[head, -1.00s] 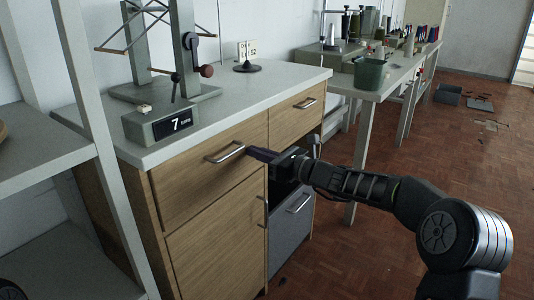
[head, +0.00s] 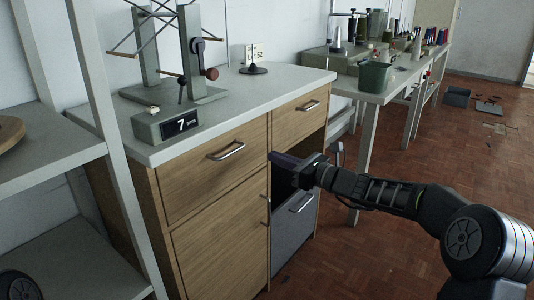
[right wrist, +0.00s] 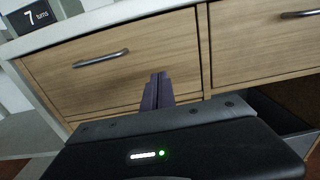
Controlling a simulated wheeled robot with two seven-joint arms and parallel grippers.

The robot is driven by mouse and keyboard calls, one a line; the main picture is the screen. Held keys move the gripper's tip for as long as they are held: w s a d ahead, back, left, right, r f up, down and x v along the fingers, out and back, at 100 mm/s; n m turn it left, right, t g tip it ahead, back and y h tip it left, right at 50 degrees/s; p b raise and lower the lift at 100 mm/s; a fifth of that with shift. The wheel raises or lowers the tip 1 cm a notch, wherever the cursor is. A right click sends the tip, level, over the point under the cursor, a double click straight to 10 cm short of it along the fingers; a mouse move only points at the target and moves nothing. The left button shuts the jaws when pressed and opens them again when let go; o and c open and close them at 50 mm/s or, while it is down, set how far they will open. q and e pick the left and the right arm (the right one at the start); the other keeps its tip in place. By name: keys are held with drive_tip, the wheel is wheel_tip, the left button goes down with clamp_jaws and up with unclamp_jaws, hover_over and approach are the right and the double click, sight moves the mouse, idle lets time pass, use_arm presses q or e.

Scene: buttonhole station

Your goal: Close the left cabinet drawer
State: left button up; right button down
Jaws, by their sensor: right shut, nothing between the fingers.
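The left cabinet drawer (head: 215,170) has a wooden front and a silver bar handle (head: 226,150). Its front looks about flush with the cabinet, with no clear gap at its edges. It also shows in the right wrist view (right wrist: 120,85), with its handle (right wrist: 101,58) left of my fingers. My right gripper (head: 273,156) is shut and empty, in front of the seam between the two drawers. Its dark fingers (right wrist: 157,88) point at the right part of the left drawer front; I cannot tell whether they touch it. My left gripper is not in view.
The right drawer (head: 298,112) is beside it, over a dark opening with a grey drawer front (head: 293,228). A "7 turns" display box (head: 166,124) and a winder stand on the worktop (head: 255,95). A shelf rack (head: 55,145) is at the left; open floor lies right.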

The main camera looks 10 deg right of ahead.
drive_tip(key=p+v, duration=0.1)
drive_tip(key=v, duration=0.6)
drive_tip(key=shift+f, duration=0.2)
